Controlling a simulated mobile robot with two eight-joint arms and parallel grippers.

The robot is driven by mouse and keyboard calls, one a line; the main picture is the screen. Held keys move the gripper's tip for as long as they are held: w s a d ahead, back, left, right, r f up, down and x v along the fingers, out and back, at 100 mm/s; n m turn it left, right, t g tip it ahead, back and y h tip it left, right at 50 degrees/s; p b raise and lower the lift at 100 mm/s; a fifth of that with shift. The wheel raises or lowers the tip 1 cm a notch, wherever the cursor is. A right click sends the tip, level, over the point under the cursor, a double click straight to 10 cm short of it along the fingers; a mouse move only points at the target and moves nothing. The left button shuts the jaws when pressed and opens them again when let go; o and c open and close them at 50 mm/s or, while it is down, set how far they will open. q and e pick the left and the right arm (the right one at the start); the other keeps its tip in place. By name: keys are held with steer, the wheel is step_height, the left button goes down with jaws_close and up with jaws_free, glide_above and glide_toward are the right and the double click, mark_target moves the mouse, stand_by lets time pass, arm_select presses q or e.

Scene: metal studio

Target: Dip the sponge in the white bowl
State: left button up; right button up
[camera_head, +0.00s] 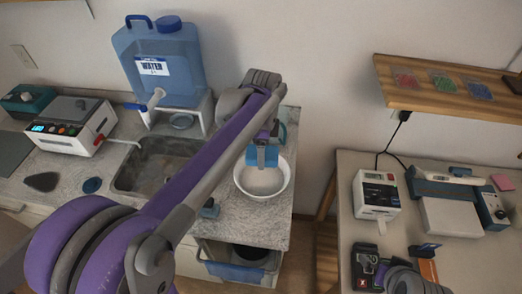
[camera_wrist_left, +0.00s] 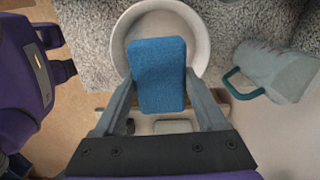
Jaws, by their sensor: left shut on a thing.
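The blue sponge (camera_wrist_left: 158,75) is held between the two fingers of my left gripper (camera_wrist_left: 158,92). In the head view, the sponge (camera_head: 266,157) shows in front of the back part of the white bowl (camera_head: 244,188), with my left gripper (camera_head: 262,143) partly hidden behind my arm. The bowl stands upright on the counter to the right of the sink. In the left wrist view, the sponge covers the middle of the bowl (camera_wrist_left: 118,45) and extends past its near rim. I cannot tell whether the sponge touches the bowl or its contents. My right gripper's fingers are not visible.
A grey container with a teal handle (camera_wrist_left: 277,70) stands close to the bowl. A blue water jug (camera_head: 160,62) stands behind the sink (camera_head: 150,172). Across a gap to the right, a table holds instruments (camera_head: 377,192). A wooden shelf (camera_head: 450,90) hangs above it.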

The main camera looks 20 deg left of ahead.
arm_select(q)
steer(key=shift+f+b, duration=2.5)
steer(key=shift+f, duration=2.55)
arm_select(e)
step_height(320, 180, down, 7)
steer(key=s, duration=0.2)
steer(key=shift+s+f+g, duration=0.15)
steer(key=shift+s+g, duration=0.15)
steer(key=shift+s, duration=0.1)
arm_select(q)
steer(key=shift+r+p, duration=0.45)
steer(key=shift+r, duration=0.3)
steer(key=shift+f, duration=0.4)
steer(key=shift+f+b, duration=0.4)
steer(key=shift+b, duration=0.1)
steer(key=shift+r+p, duration=0.5)
steer(key=shift+r, duration=0.25)
steer(key=shift+f+b, duration=0.5)
steer(key=shift+f, duration=0.25)
